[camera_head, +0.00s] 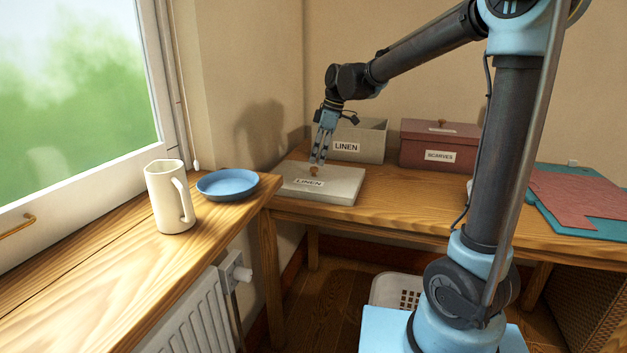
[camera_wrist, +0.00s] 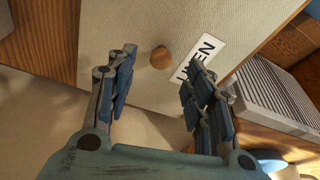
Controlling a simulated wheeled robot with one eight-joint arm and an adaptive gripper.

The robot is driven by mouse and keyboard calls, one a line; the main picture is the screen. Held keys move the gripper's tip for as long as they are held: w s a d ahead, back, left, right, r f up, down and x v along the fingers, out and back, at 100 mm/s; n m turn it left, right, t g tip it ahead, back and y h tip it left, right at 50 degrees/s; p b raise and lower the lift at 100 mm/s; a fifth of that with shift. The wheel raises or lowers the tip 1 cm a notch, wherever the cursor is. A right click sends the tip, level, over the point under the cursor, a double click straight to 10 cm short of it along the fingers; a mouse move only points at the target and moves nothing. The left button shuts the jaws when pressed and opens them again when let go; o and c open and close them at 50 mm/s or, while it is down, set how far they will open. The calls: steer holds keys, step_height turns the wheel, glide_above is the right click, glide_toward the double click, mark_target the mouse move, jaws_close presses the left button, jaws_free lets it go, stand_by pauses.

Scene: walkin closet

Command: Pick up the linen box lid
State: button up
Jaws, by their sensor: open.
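The linen box lid (camera_head: 337,185) is a flat grey-beige slab with a LINEN label and a small round wooden knob (camera_head: 314,170). It lies on the wooden table, in front of the open grey linen box (camera_head: 373,140). My gripper (camera_head: 318,159) points down just above the knob and is open. In the wrist view the lid (camera_wrist: 130,25) fills the upper middle. The knob (camera_wrist: 161,57) shows ahead of and between the two fingertips of my gripper (camera_wrist: 157,68), and the fingers stand apart with nothing between them. Whether the fingertips touch the lid cannot be told.
A red scarves box (camera_head: 437,147) with its lid on stands right of the linen box. A blue plate (camera_head: 228,184) and a cream jug (camera_head: 168,197) sit on the windowsill counter at left. Red and teal folded cloths (camera_head: 580,195) lie at right. A white basket (camera_head: 398,291) is below.

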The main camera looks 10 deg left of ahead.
mark_target(314, 176)
steer(key=x, duration=0.4)
steer(key=shift+a+f, duration=0.1)
steer(key=shift+f, duration=0.3)
jaws_close()
